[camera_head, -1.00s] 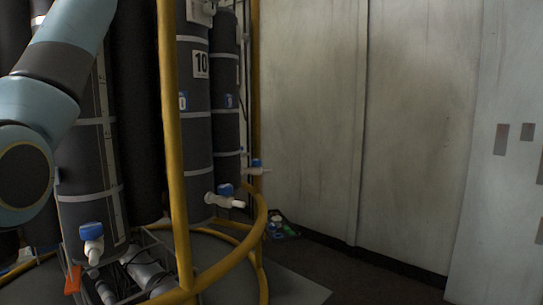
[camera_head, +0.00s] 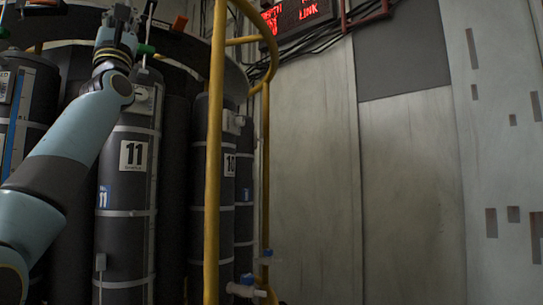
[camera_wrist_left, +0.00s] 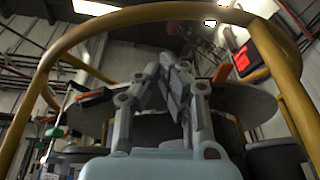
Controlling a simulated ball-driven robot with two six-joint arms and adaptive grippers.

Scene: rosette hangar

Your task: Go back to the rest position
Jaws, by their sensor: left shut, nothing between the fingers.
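My left arm reaches up from the lower left in the head view. Its gripper (camera_head: 121,16) is near the top edge, in front of the upper end of the dark cylinder marked 11 (camera_head: 128,185). In the left wrist view the gripper (camera_wrist_left: 173,72) points upward with its fingers together and nothing between them. The fingertips stand in front of the ceiling and the dark round plate. My right gripper is in neither view.
A yellow post (camera_head: 214,160) stands right of cylinder 11, and its yellow ring (camera_wrist_left: 150,14) curves around my gripper in the wrist view. A red-lit display (camera_head: 296,14) hangs above. A blue-handled valve (camera_head: 246,287) sticks out low. Pale wall panels (camera_head: 410,180) fill the right.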

